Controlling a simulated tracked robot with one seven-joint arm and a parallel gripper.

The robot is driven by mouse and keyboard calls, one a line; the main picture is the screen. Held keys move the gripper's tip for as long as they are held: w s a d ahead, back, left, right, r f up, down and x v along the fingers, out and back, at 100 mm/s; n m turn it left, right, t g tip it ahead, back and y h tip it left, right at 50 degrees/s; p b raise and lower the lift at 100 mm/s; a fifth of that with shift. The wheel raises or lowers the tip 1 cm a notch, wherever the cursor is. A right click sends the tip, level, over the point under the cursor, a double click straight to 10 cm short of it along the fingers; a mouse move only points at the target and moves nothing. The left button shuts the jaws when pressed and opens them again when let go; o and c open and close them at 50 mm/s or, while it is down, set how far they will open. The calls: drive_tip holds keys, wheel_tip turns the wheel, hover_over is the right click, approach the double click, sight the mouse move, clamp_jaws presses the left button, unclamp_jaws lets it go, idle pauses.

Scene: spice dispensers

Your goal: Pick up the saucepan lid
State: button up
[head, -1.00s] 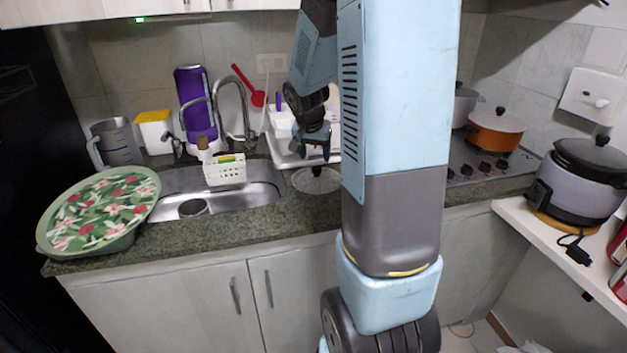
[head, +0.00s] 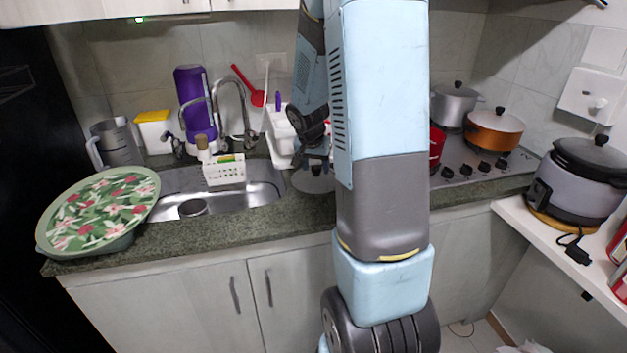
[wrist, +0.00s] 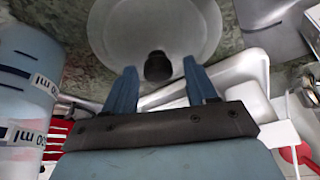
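The saucepan lid (head: 311,184) is a round, see-through disc with a dark knob, flat on the counter right of the sink. In the wrist view the lid (wrist: 150,28) fills the top middle, its black knob (wrist: 158,67) between the fingertips in the picture. My gripper (wrist: 157,75) is open, with blue fingers apart on either side of the knob and a gap to each. In the head view my gripper (head: 316,160) is just above the knob, and my arm hides part of the lid's right side.
The sink (head: 235,196) with a white basket (head: 225,172) is left of the lid. A white dish rack (head: 281,135) stands behind it. A red container (head: 437,146), an orange pot (head: 495,131) and a grey pot (head: 455,105) are to the right. A blue-tinted measuring container (wrist: 28,85) is close by in the wrist view.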

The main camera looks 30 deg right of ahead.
clamp_jaws()
idle(0.3)
idle(0.3)
